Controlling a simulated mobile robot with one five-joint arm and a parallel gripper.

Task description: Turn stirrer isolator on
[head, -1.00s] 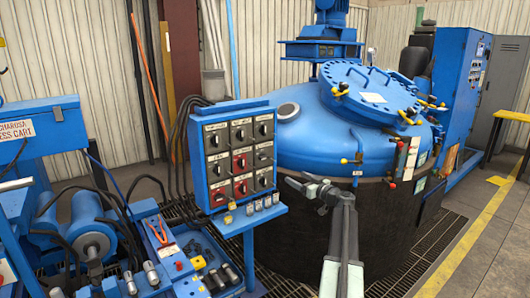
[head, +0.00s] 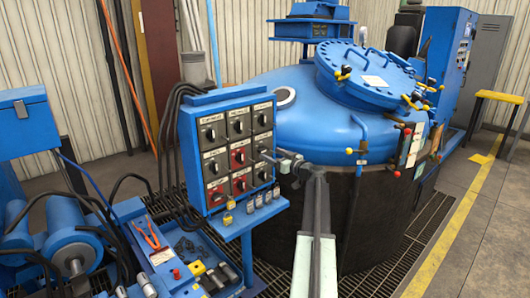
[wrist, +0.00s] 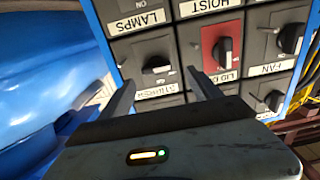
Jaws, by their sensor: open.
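The blue control panel (head: 188,150) carries rows of rotary switches and stands left of the blue vessel. In the wrist view the panel appears upside down. One grey switch (wrist: 152,60) with a black knob lies between my fingertips; its label (wrist: 157,90) is partly cut by the fingers and looks like STIRRER. I cannot tell its knob's setting. My gripper (wrist: 160,80) is open, one finger each side of this switch, with nothing held. In the head view my gripper (head: 268,156) is at the panel's right column and hides part of it. I cannot tell whether it touches.
A red switch labelled LID (wrist: 222,48) is beside my right finger, with the FAN switch (wrist: 290,40) beyond. Padlocks (head: 250,205) hang below the panel. The blue vessel (head: 310,120) stands close on the right.

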